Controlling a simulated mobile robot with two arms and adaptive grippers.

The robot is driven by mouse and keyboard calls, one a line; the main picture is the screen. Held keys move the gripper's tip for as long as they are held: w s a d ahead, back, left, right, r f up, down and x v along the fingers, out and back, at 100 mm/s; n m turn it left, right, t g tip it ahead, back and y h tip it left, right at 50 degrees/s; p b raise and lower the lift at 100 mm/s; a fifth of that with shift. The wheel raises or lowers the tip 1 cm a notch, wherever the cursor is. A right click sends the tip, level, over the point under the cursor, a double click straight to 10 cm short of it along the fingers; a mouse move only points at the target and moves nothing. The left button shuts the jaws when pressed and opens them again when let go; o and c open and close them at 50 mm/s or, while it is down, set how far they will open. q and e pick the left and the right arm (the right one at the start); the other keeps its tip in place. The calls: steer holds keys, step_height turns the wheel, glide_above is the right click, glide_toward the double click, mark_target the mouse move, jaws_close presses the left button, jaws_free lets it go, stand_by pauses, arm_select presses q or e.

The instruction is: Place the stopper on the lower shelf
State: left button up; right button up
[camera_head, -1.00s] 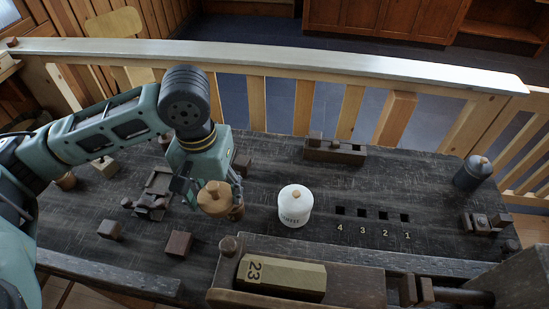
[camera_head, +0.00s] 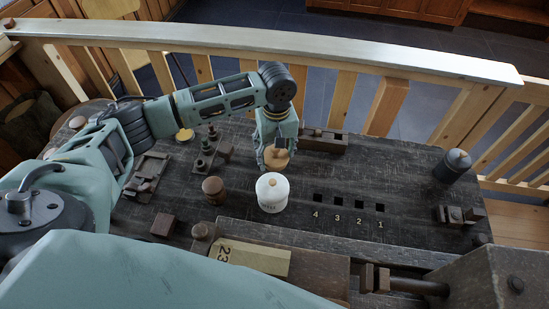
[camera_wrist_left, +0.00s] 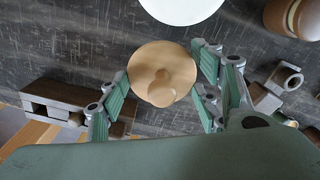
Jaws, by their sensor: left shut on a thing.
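The stopper, a pale round wooden disc with a small knob (camera_head: 277,160), is held by my left gripper (camera_head: 275,150), behind the white jar and above the dark bench. In the left wrist view the stopper (camera_wrist_left: 161,75) sits between the two green finger pads of my left gripper (camera_wrist_left: 160,88), knob toward the camera. The gripper is shut on it. I cannot make out a lower shelf in either view. My right gripper is not in view.
A dark wooden block (camera_head: 325,140) lies behind right. A grey canister (camera_head: 453,166) stands far right. Bench around numbered holes is clear.

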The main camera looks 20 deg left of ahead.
mark_target(276, 156)
arm_select(q)
steer(key=shift+f+p, duration=0.3)
steer(key=shift+f, duration=1.75)
steer(key=o, duration=1.3)
steer(key=shift+f, duration=0.15)
